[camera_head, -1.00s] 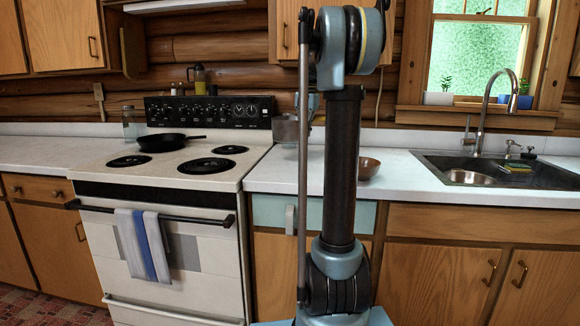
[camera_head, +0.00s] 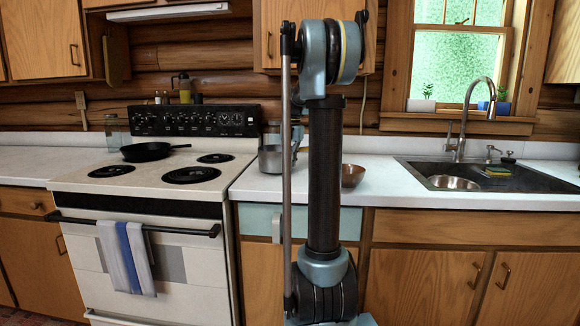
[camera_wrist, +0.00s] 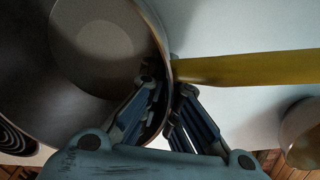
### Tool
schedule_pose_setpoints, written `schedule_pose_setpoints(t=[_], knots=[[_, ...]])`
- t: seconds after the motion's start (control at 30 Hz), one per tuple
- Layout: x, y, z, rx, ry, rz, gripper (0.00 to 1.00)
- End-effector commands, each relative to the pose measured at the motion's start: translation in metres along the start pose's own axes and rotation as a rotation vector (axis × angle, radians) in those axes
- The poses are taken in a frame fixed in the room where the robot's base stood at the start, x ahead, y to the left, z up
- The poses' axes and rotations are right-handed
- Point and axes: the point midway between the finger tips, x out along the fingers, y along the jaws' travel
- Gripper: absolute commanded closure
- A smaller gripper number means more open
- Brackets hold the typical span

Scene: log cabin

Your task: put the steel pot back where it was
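The steel pot (camera_head: 271,160) is at the counter just right of the stove, partly hidden behind my arm. It looks upright, with its base at or very near the countertop. In the wrist view the pot (camera_wrist: 95,45) fills the upper left, its inside empty. A long flat handle-like strip (camera_wrist: 245,68) runs right from its rim. My gripper (camera_wrist: 168,88) has one finger inside the pot and one outside, closed around the wall at the rim. In the head view my gripper is mostly hidden behind my arm.
A brown bowl (camera_head: 352,175) stands on the counter right of the pot; it also shows in the wrist view (camera_wrist: 302,132). The stove (camera_head: 150,185) with a black skillet (camera_head: 146,151) is at left. The sink (camera_head: 490,178) is at right. Counter between bowl and sink is clear.

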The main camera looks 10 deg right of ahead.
Motion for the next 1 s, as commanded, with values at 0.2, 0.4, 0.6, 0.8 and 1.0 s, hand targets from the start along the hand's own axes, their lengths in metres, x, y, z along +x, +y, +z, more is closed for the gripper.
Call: schedule_pose_setpoints(t=[0.2, 0.4, 0.6, 0.8, 1.0], knots=[[0.0087, -0.0004, -0.0002, 0.000, 0.000, 0.000, 1.00], [0.0098, -0.0002, -0.0004, -0.001, 0.000, 0.000, 1.00], [0.0102, 0.0002, -0.0006, -0.001, 0.000, 0.000, 0.75], [0.0100, 0.0003, -0.0008, -0.002, 0.000, 0.000, 0.75], [0.0020, 0.0004, -0.0010, -0.002, 0.000, 0.000, 0.75]])
